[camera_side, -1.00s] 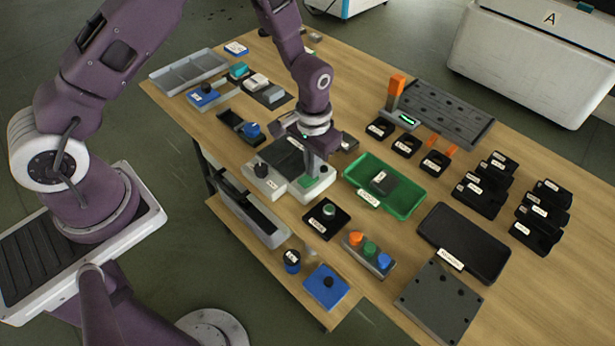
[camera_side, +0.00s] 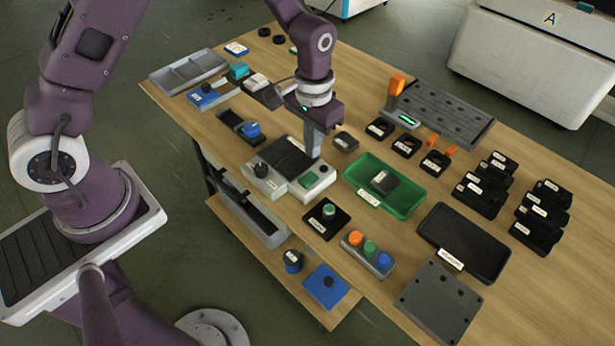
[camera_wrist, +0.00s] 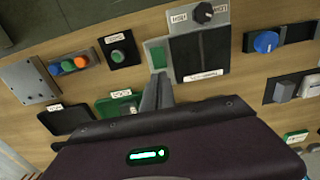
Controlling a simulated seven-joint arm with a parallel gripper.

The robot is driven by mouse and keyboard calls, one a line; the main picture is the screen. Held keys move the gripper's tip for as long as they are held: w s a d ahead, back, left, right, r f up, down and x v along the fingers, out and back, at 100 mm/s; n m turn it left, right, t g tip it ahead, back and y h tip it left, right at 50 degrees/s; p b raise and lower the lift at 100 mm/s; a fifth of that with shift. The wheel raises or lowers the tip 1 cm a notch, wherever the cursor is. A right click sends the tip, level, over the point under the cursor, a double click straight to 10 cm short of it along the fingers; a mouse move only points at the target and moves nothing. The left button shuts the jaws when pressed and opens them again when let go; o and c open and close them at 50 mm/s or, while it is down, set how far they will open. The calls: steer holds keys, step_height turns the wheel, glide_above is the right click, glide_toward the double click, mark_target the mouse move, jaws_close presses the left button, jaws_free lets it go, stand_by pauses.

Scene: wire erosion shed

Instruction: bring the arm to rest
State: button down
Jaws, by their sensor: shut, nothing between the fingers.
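My gripper (camera_side: 313,150) is shut and empty. In the side view its fingertips are above the back edge of a light grey device (camera_side: 262,183) with a black plate, a black knob and a green button (camera_side: 309,180). In the wrist view my gripper (camera_wrist: 158,82) points down in the middle, and the green button (camera_wrist: 158,57) lies just beyond the fingertips. I cannot tell the exact gap between the fingertips and the device.
A green tray (camera_side: 401,210) holding a dark block (camera_side: 384,181) is right of my gripper. A black tray (camera_side: 461,268), a dark rack (camera_side: 450,107), several black holders (camera_side: 490,190) and a three-button box (camera_side: 368,254) stand around. Clear wood lies toward the back of the table (camera_side: 355,67).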

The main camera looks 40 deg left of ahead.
steer(key=s+a+r+t, duration=0.2)
steer(key=s+r, duration=0.3)
steer(key=r, duration=0.5)
steer(key=s+a+r+t, duration=0.1)
steer(key=s+r, duration=0.3)
steer(key=r, duration=0.6)
steer(key=s+a+r+t, duration=0.1)
steer(key=s+r, duration=0.1)
steer(key=s, duration=0.5)
steer(key=s+r+t, duration=0.1)
steer(key=s+r, duration=0.1)
steer(key=s, duration=0.5)
steer(key=shift+s+a+r+t, duration=0.2)
steer(key=shift+a+r+t, duration=0.1)
steer(key=shift+a, duration=0.1)
